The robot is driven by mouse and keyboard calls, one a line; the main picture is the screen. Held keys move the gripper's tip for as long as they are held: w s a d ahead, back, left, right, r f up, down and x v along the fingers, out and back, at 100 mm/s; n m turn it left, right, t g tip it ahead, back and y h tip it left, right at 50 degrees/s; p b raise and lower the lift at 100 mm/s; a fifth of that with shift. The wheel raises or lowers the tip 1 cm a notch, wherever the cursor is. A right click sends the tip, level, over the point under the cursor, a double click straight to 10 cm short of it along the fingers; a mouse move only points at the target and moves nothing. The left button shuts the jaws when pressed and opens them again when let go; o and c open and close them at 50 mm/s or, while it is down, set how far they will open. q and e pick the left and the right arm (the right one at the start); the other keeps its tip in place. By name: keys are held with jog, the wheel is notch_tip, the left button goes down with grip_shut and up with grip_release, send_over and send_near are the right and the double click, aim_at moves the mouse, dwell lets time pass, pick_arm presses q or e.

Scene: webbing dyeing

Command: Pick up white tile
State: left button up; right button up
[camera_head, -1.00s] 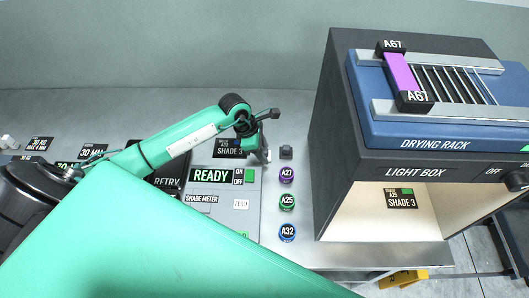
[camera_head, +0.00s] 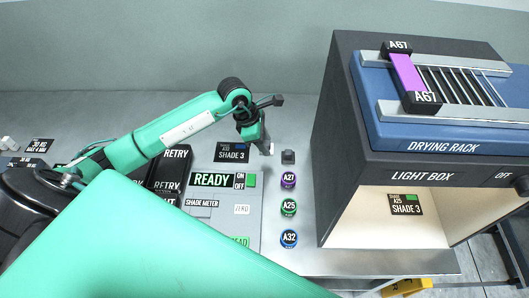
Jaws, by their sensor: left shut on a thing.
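My left gripper (camera_head: 264,146) is in the middle of the view, above the bench beside the shade meter panel. It is shut on a small pale thing at its fingertips, which looks like the white tile (camera_head: 270,149). The fingers hide most of it, and I cannot tell its full shape. It is just left of a small dark block (camera_head: 288,157). My right gripper is not in view.
The shade meter (camera_head: 199,203) has a READY display (camera_head: 212,180). The light box (camera_head: 330,130) with a drying rack (camera_head: 440,148) on top blocks the right side.

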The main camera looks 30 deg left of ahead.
pick_arm(q)
notch_tip(320, 180, up, 13)
jog(key=b, duration=0.3)
jog(key=s+d+f+m+g+y, duration=0.2)
jog(key=s+f+m+g, duration=0.1)
jog(key=m, duration=0.8)
jog(key=s+d+f+m+g+y, duration=0.2)
jog(key=s+f+m, duration=0.3)
jog(key=m, duration=0.7)
jog(key=shift+d+f+g, duration=0.55)
jog(key=shift+g, duration=0.15)
jog(key=shift+s, duration=0.1)
jog(key=shift+a, duration=0.1)
